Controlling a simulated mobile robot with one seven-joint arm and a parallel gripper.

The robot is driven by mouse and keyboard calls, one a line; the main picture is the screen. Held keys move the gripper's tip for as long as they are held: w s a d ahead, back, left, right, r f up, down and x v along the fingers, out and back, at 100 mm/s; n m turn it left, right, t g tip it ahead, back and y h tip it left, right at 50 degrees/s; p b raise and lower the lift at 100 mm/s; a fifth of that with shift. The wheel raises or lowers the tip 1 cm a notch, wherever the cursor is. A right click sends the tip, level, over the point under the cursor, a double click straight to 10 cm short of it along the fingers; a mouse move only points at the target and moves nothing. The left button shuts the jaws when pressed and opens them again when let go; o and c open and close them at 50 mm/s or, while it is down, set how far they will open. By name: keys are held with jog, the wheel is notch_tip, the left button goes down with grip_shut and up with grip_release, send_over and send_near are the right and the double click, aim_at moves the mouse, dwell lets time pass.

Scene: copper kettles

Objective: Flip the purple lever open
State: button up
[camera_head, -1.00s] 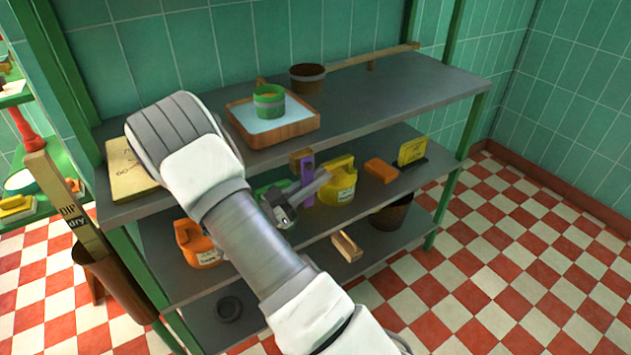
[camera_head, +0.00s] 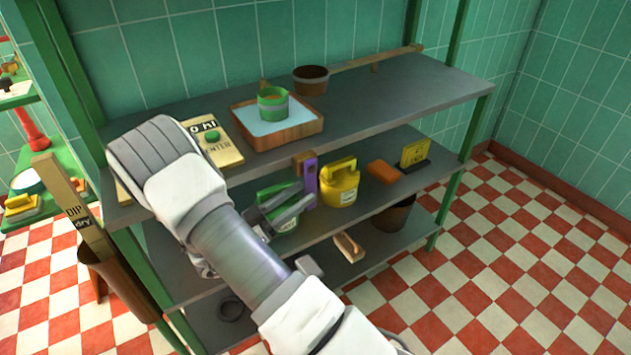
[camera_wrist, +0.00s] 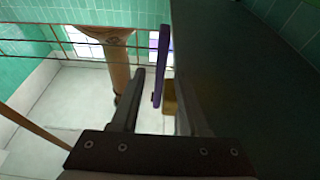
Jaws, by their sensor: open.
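The purple lever (camera_head: 310,184) hangs upright from a small wooden block (camera_head: 303,160) at the front edge of the upper shelf. In the wrist view the purple lever (camera_wrist: 161,62) is a long thin bar ahead of my fingers, with a yellowish block (camera_wrist: 169,97) beside its lower part. My gripper (camera_head: 300,194) is open, just left of the lever in the head view. In the wrist view my gripper (camera_wrist: 163,78) has the lever showing between its two fingers. I cannot tell whether a finger touches it.
A wooden tray (camera_head: 294,137) and yellow sign board (camera_head: 218,150) lie on the upper shelf (camera_head: 385,98). Floor at right is clear.

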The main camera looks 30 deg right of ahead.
jog(key=p+v, duration=0.1)
jog(key=v, duration=1)
jog(key=shift+a, duration=0.15)
jog(key=shift+f, duration=0.1)
